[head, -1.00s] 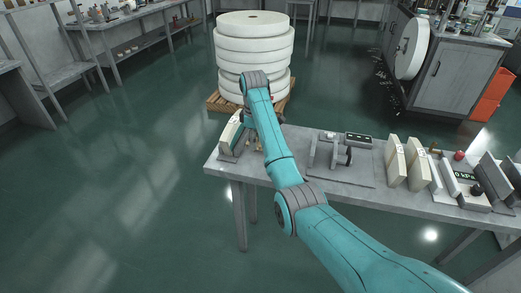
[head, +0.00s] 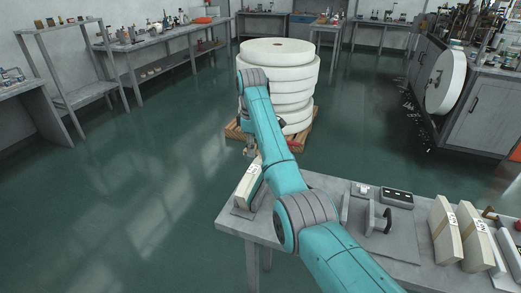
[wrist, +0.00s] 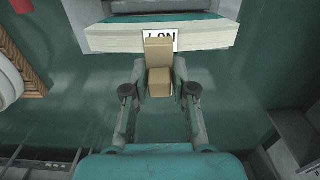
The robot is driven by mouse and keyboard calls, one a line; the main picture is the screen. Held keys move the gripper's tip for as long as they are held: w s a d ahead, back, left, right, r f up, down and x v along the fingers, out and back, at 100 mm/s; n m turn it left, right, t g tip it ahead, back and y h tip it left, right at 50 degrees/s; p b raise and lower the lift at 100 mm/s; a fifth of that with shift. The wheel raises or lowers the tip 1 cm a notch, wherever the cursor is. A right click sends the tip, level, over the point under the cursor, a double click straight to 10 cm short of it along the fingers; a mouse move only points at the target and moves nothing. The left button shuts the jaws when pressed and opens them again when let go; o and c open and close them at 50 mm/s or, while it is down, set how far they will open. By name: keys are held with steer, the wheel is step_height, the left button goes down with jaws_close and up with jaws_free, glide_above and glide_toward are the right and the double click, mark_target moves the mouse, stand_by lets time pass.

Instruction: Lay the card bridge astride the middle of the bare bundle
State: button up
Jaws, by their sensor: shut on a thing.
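My gripper (wrist: 159,82) is shut on the card bridge (wrist: 158,50), a small tan stepped piece, in the wrist view. The bridge overlaps the near edge and white label of a long cream bundle (wrist: 105,37); I cannot tell whether they touch. In the head view, this bundle (head: 246,186) stands on edge at the table's left end. My gripper (head: 252,150) shows partly there, just above and beyond the bundle, half hidden by my teal arm. The bridge is not clear in the head view.
Two more labelled cream bundles (head: 445,232) (head: 478,242) stand at the table's right. A grey fixture (head: 376,220) and a small dark box (head: 396,199) sit mid-table. A stack of white rolls (head: 290,85) rises from a pallet (head: 236,130) behind. Green floor lies open to the left.

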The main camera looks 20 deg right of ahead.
mark_target(253, 169)
steer(key=shift+f, duration=0.25)
steer(key=shift+f, duration=2.2)
steer(key=shift+f, duration=1.1)
stand_by(0.9)
steer(key=o, duration=1.4)
